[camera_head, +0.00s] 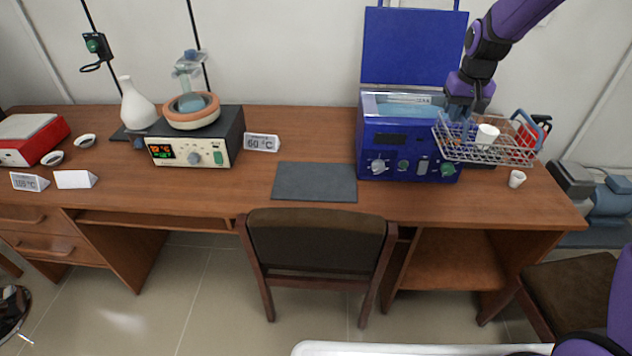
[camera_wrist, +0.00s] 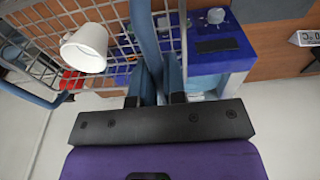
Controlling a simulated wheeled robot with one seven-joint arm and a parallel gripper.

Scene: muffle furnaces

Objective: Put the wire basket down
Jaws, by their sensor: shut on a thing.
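The wire basket (camera_head: 485,154) is a silver mesh tray with blue handles, held up in the air beside the right side of the blue water bath (camera_head: 370,150), overlapping its right edge in the head view. A white cup (camera_head: 487,136) stands inside it. My gripper (camera_head: 462,108) is shut on the basket's left blue handle. The wrist view shows the handle (camera_wrist: 147,45) between the fingers, with the basket's mesh (camera_wrist: 40,35) and the white cup (camera_wrist: 86,47) beyond. The gap under the basket is hard to judge.
The bath's blue lid (camera_head: 412,45) stands open. A small white cup (camera_head: 517,178) sits on the wooden desk (camera_head: 490,205) below the basket. A red object (camera_head: 528,134) is partly hidden behind it. A dark grey mat (camera_head: 315,181) lies bare left of the bath. A chair (camera_head: 318,245) stands in front.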

